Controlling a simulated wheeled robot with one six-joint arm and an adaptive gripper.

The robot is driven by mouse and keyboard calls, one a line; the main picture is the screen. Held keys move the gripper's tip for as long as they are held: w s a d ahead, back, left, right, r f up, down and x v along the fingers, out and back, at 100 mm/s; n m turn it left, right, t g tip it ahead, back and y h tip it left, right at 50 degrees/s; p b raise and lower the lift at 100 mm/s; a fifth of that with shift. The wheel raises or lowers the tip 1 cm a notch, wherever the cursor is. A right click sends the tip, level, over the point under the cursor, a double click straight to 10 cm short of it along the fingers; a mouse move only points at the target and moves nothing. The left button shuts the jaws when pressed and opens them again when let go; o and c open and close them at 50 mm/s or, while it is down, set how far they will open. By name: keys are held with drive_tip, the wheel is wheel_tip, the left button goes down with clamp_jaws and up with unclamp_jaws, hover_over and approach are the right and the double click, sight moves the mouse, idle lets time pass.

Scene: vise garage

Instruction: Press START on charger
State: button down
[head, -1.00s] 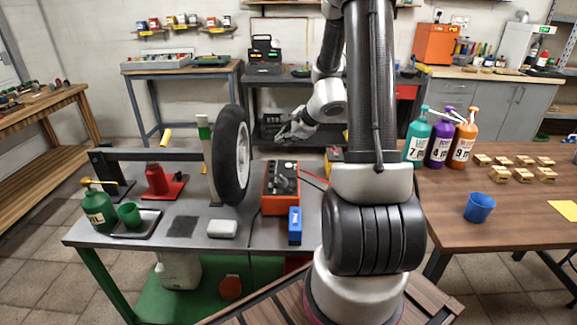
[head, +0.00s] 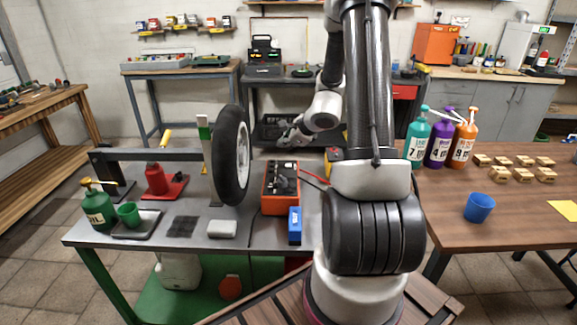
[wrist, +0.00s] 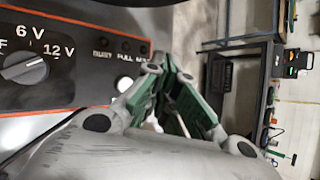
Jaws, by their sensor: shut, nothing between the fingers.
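The charger (head: 268,199) is an orange box with a black top panel on the grey bench. In the wrist view its panel (wrist: 75,85) fills the left side, with a grey knob (wrist: 25,68) by the 6 V and 12 V marks. A round white button (wrist: 122,85) shows beside my finger; no START label is readable. My gripper (head: 284,140) is shut and empty, above and behind the charger. In the wrist view my gripper (wrist: 168,72) is right of the button; contact cannot be told.
A blue box (head: 295,226) stands at the charger's front. A black wheel (head: 232,155) stands upright to its left, and red cable runs off its right side. Pump bottles (head: 439,143) and a blue cup (head: 479,207) are on the right table.

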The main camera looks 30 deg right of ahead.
sight(286, 165)
drive_tip(key=shift+f, duration=2.3)
drive_tip(key=shift+f, duration=0.4)
drive_tip(key=shift+f, duration=0.4)
idle(0.5)
drive_tip(key=shift+r, duration=0.8)
drive_tip(key=shift+r, duration=0.1)
drive_tip(key=shift+r, duration=2.45)
